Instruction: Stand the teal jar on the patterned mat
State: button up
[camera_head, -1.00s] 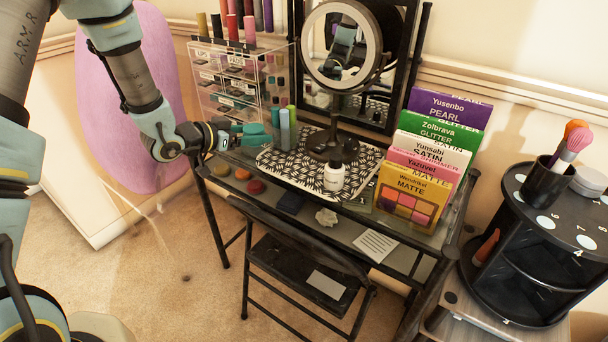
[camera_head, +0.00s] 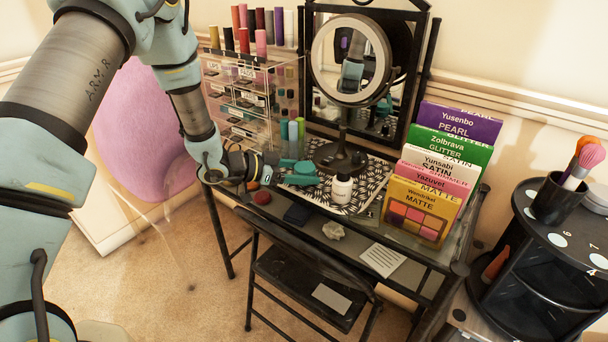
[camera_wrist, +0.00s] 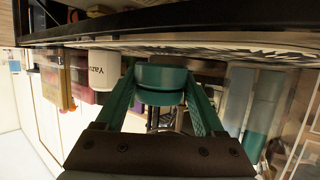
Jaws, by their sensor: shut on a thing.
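The teal jar (camera_head: 306,168) is between the fingers of my gripper (camera_head: 300,173), which is shut on it. In the wrist view the picture is upside down, and the jar (camera_wrist: 162,84) shows between the two teal fingers. The black-and-white patterned mat (camera_head: 372,178) lies on the desk under the mirror. The jar is over the mat's left front part, close to its surface. I cannot tell whether it touches. The mat's edge (camera_wrist: 225,50) shows as a thin strip near the jar in the wrist view.
A white bottle (camera_head: 341,188) stands on the mat just right of my gripper. The round mirror's base (camera_head: 341,157) and several tall tubes (camera_head: 293,131) stand behind. A clear drawer box (camera_head: 240,95) is at back left. Labelled palettes (camera_head: 414,210) stand at right.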

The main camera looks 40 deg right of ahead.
jog(key=shift+f, duration=0.5)
jog(key=shift+f, duration=0.1)
jog(key=shift+f, duration=0.15)
jog(key=o, duration=1.4)
jog(key=shift+r, duration=0.35)
jog(key=b+v, duration=0.1)
jog(key=v, duration=1.1)
jog(key=shift+f, duration=0.1)
jog(key=shift+a, duration=0.1)
